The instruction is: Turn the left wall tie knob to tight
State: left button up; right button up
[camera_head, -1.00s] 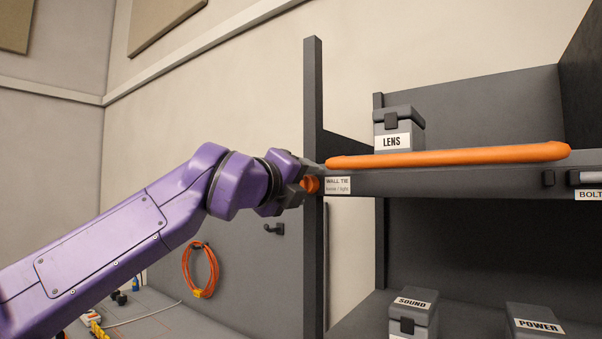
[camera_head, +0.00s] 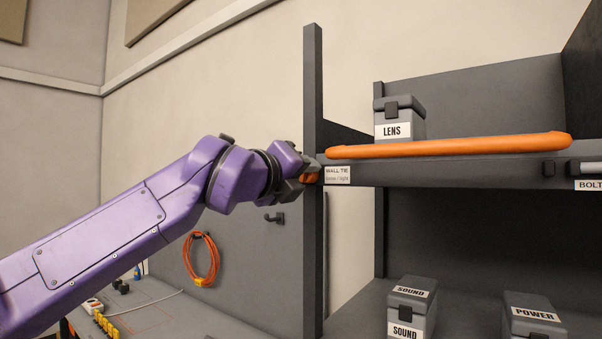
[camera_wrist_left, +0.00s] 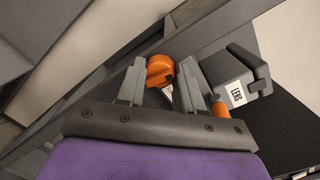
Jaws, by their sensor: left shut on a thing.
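The orange wall tie knob (camera_head: 311,178) sits at the left end of the shelf rail, beside the label "WALL TIE loose / tight" (camera_head: 337,175). My left gripper (camera_head: 308,171) reaches it from the left and is shut on it, partly covering it. In the left wrist view the knob (camera_wrist_left: 160,68) shows between the two grey fingertips of my left gripper (camera_wrist_left: 162,72). The knob's exact setting cannot be read. My right gripper is not in view.
A dark upright post (camera_head: 313,250) stands right by the knob. An orange padded bar (camera_head: 450,146) runs along the shelf front, with a LENS case (camera_head: 399,118) behind it. SOUND (camera_head: 411,305) and POWER (camera_head: 533,315) cases stand below. An orange cable coil (camera_head: 202,260) hangs at left.

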pick_arm(q)
jog(key=shift+f+m+h+p, duration=0.1)
jog(key=shift+m+h+p, duration=0.55)
jog(key=shift+m, duration=2.15)
jog(key=shift+f+m+h+p, duration=0.1)
jog(key=shift+m+p, duration=1.2)
jog(key=shift+m, duration=1.5)
jog(key=shift+m+h+p, duration=0.35)
jog(key=shift+m+p, duration=0.6)
jog(key=shift+m, duration=1.85)
jog(key=shift+w, duration=0.1)
jog(key=o, duration=1)
